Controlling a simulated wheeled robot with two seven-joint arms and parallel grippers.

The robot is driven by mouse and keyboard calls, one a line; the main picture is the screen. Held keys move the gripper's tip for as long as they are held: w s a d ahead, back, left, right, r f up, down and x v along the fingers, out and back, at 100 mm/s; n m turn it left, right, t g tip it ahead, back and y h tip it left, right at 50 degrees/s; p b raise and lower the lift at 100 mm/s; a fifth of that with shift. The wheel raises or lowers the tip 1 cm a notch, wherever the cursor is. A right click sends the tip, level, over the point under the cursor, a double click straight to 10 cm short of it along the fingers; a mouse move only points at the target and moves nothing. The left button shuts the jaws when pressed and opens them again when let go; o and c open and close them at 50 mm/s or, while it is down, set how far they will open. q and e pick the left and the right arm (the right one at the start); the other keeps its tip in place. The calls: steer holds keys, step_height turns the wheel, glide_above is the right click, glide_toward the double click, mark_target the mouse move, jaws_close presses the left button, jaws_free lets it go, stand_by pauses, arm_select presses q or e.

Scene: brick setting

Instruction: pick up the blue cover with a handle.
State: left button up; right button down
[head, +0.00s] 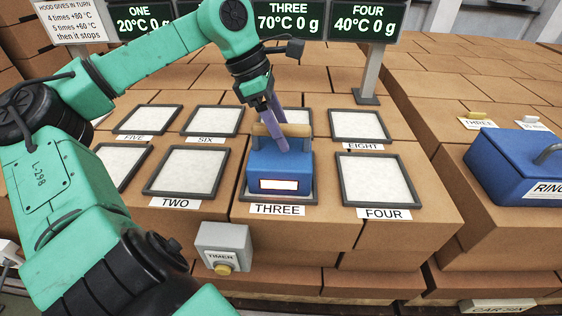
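The blue cover (279,169) sits on the pad labelled THREE, with a light wooden bar handle (298,130) across its top and a white, red-edged label on its front. My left gripper (277,142) points down over the cover from behind. Its purple fingers overlap the middle of the handle in the head view. I cannot tell whether they are closed on the handle or only around it. The cover rests level on the pad. My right gripper is not in view.
Pads TWO (187,171), FOUR (379,180) and EIGHT (358,125) are bare. A grey timer box (222,246) stands at the front. A blue box labelled RING (505,170) with a metal handle is at right. A post (373,72) and display signs stand behind.

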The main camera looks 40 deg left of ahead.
arm_select(q)
jaws_close()
stand_by(1.1)
steer(key=shift+r, duration=0.15)
